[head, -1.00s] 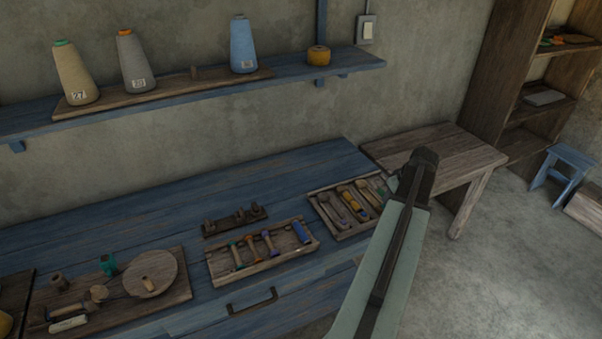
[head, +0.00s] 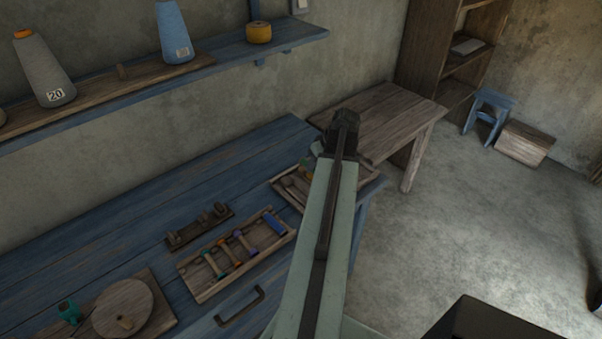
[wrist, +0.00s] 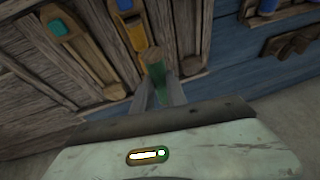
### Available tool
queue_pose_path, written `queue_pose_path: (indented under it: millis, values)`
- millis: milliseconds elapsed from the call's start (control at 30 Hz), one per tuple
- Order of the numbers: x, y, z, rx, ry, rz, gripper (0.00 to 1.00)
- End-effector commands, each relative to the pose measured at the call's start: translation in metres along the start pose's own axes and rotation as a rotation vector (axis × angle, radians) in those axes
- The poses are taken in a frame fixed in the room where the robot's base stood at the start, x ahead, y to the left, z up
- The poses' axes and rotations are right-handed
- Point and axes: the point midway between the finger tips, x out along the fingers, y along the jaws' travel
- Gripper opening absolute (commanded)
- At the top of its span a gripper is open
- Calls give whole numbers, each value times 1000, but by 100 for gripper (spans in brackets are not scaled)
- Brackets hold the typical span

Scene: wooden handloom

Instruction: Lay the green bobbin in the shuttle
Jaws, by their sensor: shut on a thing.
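My gripper (wrist: 158,95) is shut on the green bobbin (wrist: 157,80), whose wooden end points away from the wrist. It holds the bobbin over the wooden shuttle tray (wrist: 30,70). In the wrist view one shuttle (wrist: 84,58) in the tray carries a teal piece, and another (wrist: 131,48) carries yellow and blue pieces. A further shuttle (wrist: 190,66) lies partly hidden behind the bobbin. I cannot tell whether the bobbin touches anything. In the head view my arm hides the gripper's fingers and much of the shuttle tray (head: 283,188).
A bobbin tray (head: 205,293) with several coloured bobbins and a small dark rack (head: 200,228) lie left of the shuttle tray on the blue bench (head: 130,225). A wooden table (head: 385,125) stands beyond. Open floor lies to the right.

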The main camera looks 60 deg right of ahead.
Motion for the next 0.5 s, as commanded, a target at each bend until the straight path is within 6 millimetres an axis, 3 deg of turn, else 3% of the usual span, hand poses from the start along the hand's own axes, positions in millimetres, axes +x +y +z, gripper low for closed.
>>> queue_pose_path:
  millis: [33, 100, 200, 500]
  values:
    - [-6, -23, 7, 13, -1, -34, 0]
    - [-10, -47, 13, 33, -1, -81, 0]
    - [-13, -68, 18, 52, -3, -128, 0]
    - [-9, -73, 20, 59, -4, -146, 0]
